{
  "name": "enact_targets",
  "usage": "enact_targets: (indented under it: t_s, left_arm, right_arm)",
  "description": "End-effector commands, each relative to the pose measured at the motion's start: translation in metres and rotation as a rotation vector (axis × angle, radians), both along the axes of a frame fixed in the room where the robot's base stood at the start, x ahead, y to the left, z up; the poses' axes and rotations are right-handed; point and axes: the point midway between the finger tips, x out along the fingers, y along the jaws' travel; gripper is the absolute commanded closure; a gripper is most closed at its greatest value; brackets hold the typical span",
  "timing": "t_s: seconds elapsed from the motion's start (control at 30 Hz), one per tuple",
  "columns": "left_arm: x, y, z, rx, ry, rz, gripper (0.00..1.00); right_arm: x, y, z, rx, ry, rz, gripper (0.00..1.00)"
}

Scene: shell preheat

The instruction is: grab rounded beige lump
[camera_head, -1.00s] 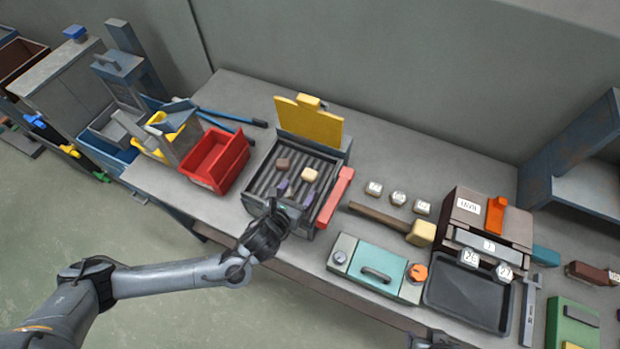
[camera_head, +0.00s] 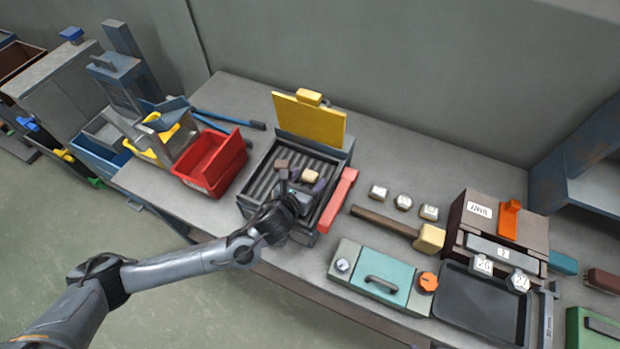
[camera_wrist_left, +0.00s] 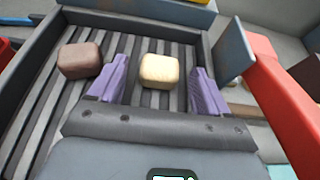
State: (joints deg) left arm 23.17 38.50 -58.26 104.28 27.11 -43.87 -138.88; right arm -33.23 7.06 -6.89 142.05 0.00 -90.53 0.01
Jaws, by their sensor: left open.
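The rounded beige lump (camera_head: 310,175) lies on the ribbed grey tray (camera_head: 257,185) with the raised yellow lid. In the left wrist view the beige lump (camera_wrist_left: 160,71) sits just ahead of and between the purple fingertips, apart from both. My left gripper (camera_head: 302,182) is open and low over the tray; its fingers also show in the left wrist view (camera_wrist_left: 158,85). A brown lump (camera_head: 282,164) lies to the left of the beige one; it also shows in the left wrist view (camera_wrist_left: 80,60), outside the left finger. My right gripper is not in view.
The yellow lid (camera_head: 309,119) stands up behind the tray. A red bar (camera_head: 338,200) runs along its right side and a red bin (camera_head: 212,163) stands to the left. A mallet (camera_head: 400,228) and a teal box (camera_head: 378,277) lie to the right.

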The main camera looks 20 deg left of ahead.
Motion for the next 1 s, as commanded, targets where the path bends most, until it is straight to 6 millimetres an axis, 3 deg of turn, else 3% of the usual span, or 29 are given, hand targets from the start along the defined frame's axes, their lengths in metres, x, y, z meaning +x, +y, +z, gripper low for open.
enact_targets:
  t_s: [0.17, 0.57, 1.0]
  left_arm:
    - [0.0000, 0.0001, 0.0007, 0.000, 0.000, 0.000, 0.24]
    - [-0.0002, 0.0002, 0.0006, -0.001, 0.000, 0.001, 0.83]
    - [0.0003, 0.0004, 0.0096, -0.001, -0.002, 0.001, 0.83]
  right_arm:
    - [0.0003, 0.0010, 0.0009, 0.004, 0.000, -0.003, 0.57]
    - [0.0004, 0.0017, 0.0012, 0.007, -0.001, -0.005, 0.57]
    - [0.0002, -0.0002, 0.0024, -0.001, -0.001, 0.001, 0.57]
